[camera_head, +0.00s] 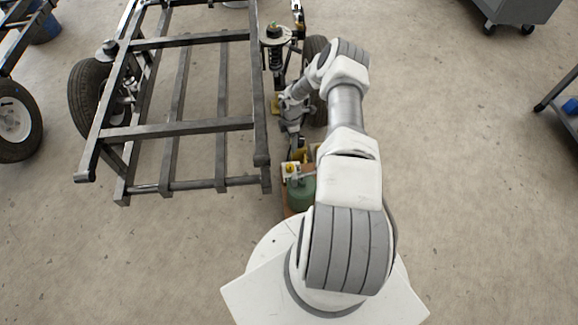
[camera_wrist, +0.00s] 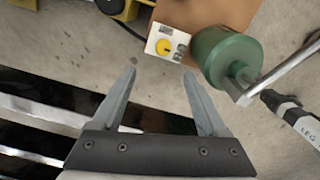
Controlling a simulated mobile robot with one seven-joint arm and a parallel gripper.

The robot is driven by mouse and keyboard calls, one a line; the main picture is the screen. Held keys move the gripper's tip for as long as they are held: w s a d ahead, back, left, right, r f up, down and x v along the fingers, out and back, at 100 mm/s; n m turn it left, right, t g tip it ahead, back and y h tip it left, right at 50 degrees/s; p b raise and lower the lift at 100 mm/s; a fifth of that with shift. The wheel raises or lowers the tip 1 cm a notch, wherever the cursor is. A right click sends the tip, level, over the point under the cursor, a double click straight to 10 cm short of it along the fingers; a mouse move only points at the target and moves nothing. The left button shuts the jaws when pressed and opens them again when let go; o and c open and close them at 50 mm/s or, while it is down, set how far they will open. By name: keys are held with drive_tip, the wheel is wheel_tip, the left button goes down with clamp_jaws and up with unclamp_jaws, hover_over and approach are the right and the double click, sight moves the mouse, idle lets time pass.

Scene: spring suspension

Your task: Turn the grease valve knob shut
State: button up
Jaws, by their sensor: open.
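A yellow round knob (camera_wrist: 166,47) sits on a small white block (camera_wrist: 153,45) in the upper middle of the wrist view. It looks like the grease valve knob. The block is beside a green cylinder (camera_wrist: 222,55) that has a metal lever. In the head view the yellow knob (camera_head: 290,168) is small, left of my arm, with the green cylinder (camera_head: 301,194) just below it. My gripper (camera_wrist: 159,72) is open and empty. Its fingertips point toward the block, with the knob beyond them and between their lines; they look apart from it.
A brown board (camera_wrist: 205,12) lies under the block and cylinder. A dark steel frame (camera_head: 190,125) stands left of my arm, its bars showing low left in the wrist view. A spring and damper (camera_head: 275,50) stand beyond.

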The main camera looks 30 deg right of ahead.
sight(291, 166)
drive_tip(key=f+b, duration=0.2)
drive_tip(key=f, duration=0.4)
drive_tip(key=f+b, duration=0.3)
drive_tip(key=f, duration=0.3)
drive_tip(key=f+b, duration=0.2)
drive_tip(key=f, duration=0.4)
drive_tip(key=shift+s+a+f+b, duration=0.15)
drive_tip(key=shift+s+b, duration=0.1)
drive_tip(key=shift+b, duration=0.15)
clamp_jaws()
